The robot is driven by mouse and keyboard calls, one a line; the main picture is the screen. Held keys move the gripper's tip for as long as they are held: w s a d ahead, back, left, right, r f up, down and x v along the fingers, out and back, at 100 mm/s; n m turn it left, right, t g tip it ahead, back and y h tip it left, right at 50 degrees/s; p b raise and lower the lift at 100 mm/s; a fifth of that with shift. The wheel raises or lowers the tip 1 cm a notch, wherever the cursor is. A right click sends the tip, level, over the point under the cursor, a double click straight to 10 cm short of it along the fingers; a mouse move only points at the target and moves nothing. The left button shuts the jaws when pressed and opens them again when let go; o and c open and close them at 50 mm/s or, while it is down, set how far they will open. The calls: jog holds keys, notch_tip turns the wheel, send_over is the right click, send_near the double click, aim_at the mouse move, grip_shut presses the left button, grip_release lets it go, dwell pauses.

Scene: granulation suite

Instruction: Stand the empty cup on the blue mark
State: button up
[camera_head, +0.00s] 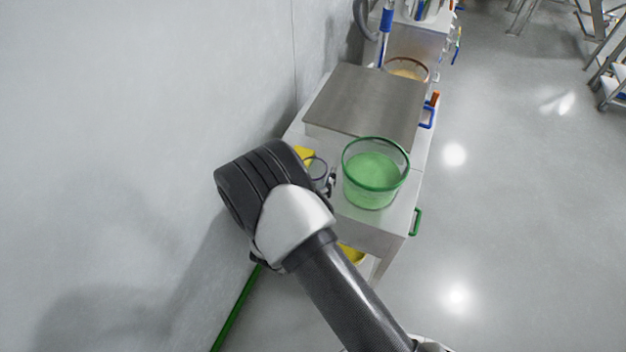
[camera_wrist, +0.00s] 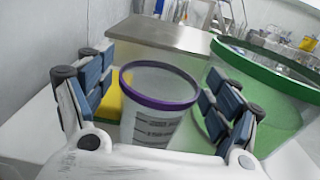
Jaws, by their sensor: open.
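A clear cup (camera_wrist: 155,112) with a purple rim and printed scale marks stands upright in the wrist view and looks empty. In the head view the cup (camera_head: 316,168) is partly hidden behind my arm. My gripper (camera_wrist: 160,95) is open, with one finger on each side of the cup. The left finger stands apart from the cup; whether the right finger touches it, I cannot tell. A clear tub (camera_head: 375,175) with a green rim and green contents stands close on the right. I cannot make out a blue mark in either view.
The white cart (camera_head: 365,238) carries a raised steel plate (camera_head: 365,100) behind the cup. A yellow item (camera_wrist: 112,100) lies behind the cup, to its left. The wall is close on the left. Another tub (camera_head: 408,70) stands beyond the plate. Open floor lies right.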

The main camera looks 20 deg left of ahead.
jog(key=shift+w, duration=0.1)
jog(key=c, duration=1.2)
jog(key=shift+o, duration=0.2)
jog(key=shift+r, duration=0.1)
